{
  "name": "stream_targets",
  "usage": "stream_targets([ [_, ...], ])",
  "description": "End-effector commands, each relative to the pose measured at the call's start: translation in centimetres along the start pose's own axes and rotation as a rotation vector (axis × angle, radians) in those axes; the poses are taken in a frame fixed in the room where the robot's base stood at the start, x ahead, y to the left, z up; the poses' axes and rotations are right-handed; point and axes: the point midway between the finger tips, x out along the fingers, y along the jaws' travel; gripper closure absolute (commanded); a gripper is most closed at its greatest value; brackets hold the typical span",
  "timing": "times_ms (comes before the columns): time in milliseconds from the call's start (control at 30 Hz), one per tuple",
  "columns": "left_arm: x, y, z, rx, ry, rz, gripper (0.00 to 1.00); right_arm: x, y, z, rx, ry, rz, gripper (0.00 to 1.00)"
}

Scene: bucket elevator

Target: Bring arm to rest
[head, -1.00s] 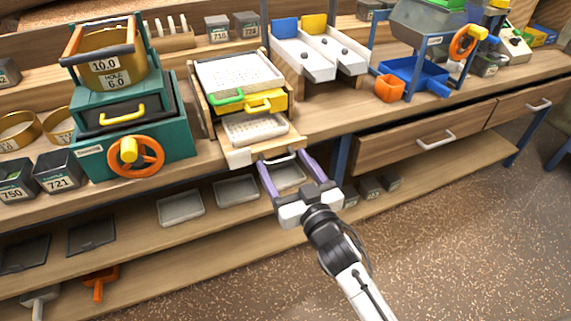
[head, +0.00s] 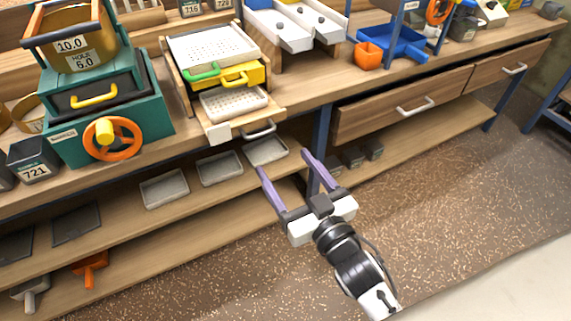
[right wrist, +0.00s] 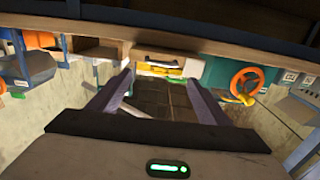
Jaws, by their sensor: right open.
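My right gripper (head: 287,179) is open and empty, its two purple fingers spread apart. It hangs in front of the bench, below and to the right of the wooden drawer unit, touching nothing that I can see. Its fingers also show in the right wrist view (right wrist: 158,92), with nothing between them. The drawer unit's pulled-out lower tray (head: 234,102) holds a white perforated tray and has a metal handle (head: 259,130) at its front. My left gripper is not in view.
A teal machine with an orange handwheel (head: 112,139) stands left on the bench. An orange cup (head: 368,56) and a blue tray (head: 408,45) stand right. Grey trays (head: 164,188) lie on the shelf below. A wooden drawer (head: 403,104) is under the bench. The floor at right is clear.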

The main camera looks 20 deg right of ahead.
Motion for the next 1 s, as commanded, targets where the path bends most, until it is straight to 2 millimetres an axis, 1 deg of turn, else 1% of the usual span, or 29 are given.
stream_targets([
  [300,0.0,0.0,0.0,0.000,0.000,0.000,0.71,0.0,0.0,0.1,0.000,-0.002,0.000,0.29],
  [367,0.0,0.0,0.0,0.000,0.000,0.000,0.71,-0.2,0.0,0.6,0.001,-0.017,0.000,0.29],
  [433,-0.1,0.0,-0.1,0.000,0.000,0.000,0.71,-0.8,0.0,2.2,0.003,-0.068,0.000,0.29],
  [467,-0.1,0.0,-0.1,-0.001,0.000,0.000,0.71,-1.4,0.1,3.4,0.005,-0.105,-0.001,0.29],
  [567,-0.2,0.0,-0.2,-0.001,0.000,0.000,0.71,-4.0,-0.1,8.5,0.010,-0.264,-0.012,0.29],
  [600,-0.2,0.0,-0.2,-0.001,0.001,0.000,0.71,-5.5,-0.3,10.7,0.010,-0.339,-0.021,0.29],
  [667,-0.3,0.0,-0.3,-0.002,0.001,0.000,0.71,-7.8,-0.6,13.7,0.015,-0.444,-0.038,0.29],
  [700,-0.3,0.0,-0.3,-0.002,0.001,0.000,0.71,-9.4,-0.9,15.6,0.016,-0.512,-0.052,0.29],
  [800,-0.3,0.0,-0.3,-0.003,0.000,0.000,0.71,-13.0,-1.6,19.1,0.020,-0.650,-0.090,0.29],
  [900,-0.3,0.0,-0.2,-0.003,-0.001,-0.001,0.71,-15.6,-2.2,21.2,0.025,-0.740,-0.120,0.29],
  [1000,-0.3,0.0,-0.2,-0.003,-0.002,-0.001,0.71,-16.9,-2.5,22.1,0.027,-0.782,-0.137,0.29],
])
